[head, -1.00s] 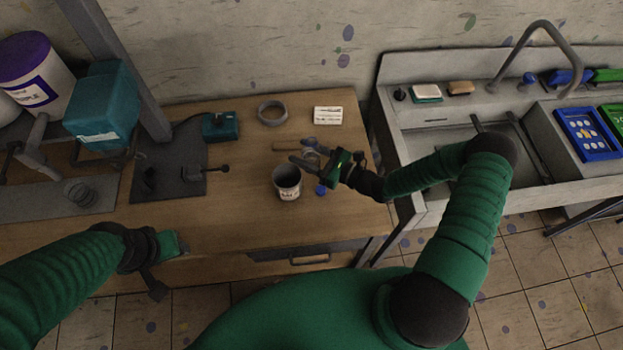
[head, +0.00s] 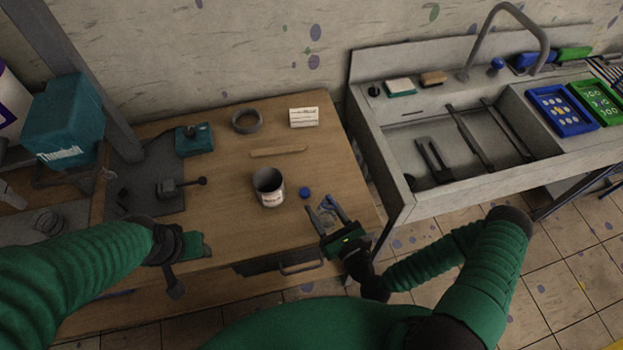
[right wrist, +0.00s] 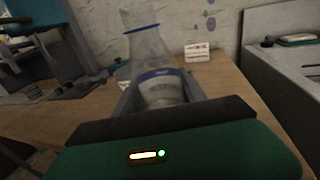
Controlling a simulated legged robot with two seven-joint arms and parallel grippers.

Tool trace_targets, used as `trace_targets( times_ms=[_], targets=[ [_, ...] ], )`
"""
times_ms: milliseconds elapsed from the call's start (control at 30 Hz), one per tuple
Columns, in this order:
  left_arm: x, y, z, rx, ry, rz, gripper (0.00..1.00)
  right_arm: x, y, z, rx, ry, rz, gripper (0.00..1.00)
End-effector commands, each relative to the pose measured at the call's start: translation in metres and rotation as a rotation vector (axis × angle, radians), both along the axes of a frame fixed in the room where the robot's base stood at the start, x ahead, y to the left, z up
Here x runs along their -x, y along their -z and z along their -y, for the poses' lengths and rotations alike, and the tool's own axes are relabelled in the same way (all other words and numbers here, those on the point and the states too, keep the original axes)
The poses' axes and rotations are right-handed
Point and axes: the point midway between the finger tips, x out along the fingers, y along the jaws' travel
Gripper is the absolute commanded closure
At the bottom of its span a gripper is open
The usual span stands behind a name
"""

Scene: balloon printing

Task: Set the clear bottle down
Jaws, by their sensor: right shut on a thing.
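The clear bottle (right wrist: 152,55) is see-through with blue bands and stands roughly upright between my right fingers in the right wrist view. My right gripper (head: 322,207) is shut on it near the table's front right corner. In the head view the bottle is faint between the fingers. I cannot tell whether its base touches the wooden table (head: 225,215). My left gripper (head: 200,247) is over the table's front edge at left; its fingers do not show clearly.
The sink (head: 395,200) stands at right.

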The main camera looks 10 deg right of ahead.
Motion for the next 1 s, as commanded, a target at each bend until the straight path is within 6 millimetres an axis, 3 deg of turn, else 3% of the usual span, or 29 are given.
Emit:
trace_targets(
  times_ms=[500,767,1000],
  targets=[
    [0.000,-0.036,0.000,0.000,-0.001,0.000,0.49,-0.122,0.007,0.033,0.003,0.000,0.005,1.00],
    [0.000,-0.040,0.000,0.000,0.000,0.000,0.49,-0.145,0.011,0.039,0.001,-0.002,0.003,1.00],
    [0.000,-0.049,0.000,0.000,0.000,0.000,0.49,-0.145,0.039,0.038,-0.001,-0.001,0.002,1.00]
  ],
)
